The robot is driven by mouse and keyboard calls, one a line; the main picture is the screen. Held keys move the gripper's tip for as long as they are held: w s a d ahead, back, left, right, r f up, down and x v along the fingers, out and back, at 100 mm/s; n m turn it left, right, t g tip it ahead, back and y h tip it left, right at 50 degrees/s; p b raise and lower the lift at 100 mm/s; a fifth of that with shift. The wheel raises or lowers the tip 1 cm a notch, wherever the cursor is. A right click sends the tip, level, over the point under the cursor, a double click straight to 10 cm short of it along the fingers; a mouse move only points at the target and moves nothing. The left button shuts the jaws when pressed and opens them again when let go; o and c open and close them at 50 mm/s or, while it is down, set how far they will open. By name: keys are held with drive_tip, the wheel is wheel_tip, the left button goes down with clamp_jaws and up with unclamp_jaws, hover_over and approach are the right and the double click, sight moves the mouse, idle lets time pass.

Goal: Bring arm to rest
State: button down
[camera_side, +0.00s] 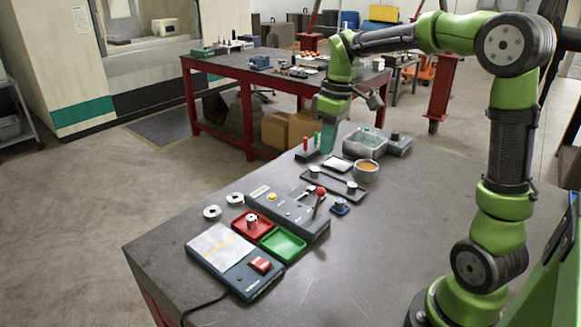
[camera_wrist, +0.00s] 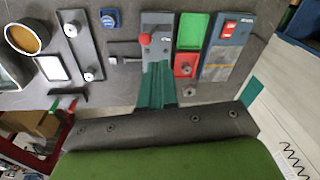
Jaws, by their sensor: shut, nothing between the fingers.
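My gripper (camera_side: 326,147) hangs pointing down over the back of the grey work table (camera_side: 370,260) in the side view, near a small rack of red and green pegs. In the wrist view, my gripper's teal fingers (camera_wrist: 157,64) are together with nothing between them. They overlap the lower part of the control box with the red-knobbed lever in that picture. My gripper appears to be clear of the table.
The control box (camera_side: 262,204), red tray (camera_side: 240,222) with a metal piece, green tray (camera_side: 283,247) and red-switched device (camera_side: 245,282) stand at the front left. A bowl (camera_side: 366,175), grey bin (camera_side: 365,151) and peg rack (camera_side: 306,155) stand at the back. The table's front right is clear.

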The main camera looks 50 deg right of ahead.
drive_tip(key=s+a+r+m+t, duration=0.1)
drive_tip(key=s+a+m+t, duration=0.5)
drive_tip(key=s+a, duration=0.6)
drive_tip(key=shift+s+a+r+m+y, duration=0.15)
drive_tip(key=shift+s+a+m+y, duration=0.2)
drive_tip(key=shift+s, duration=0.4)
drive_tip(key=shift+d, duration=0.1)
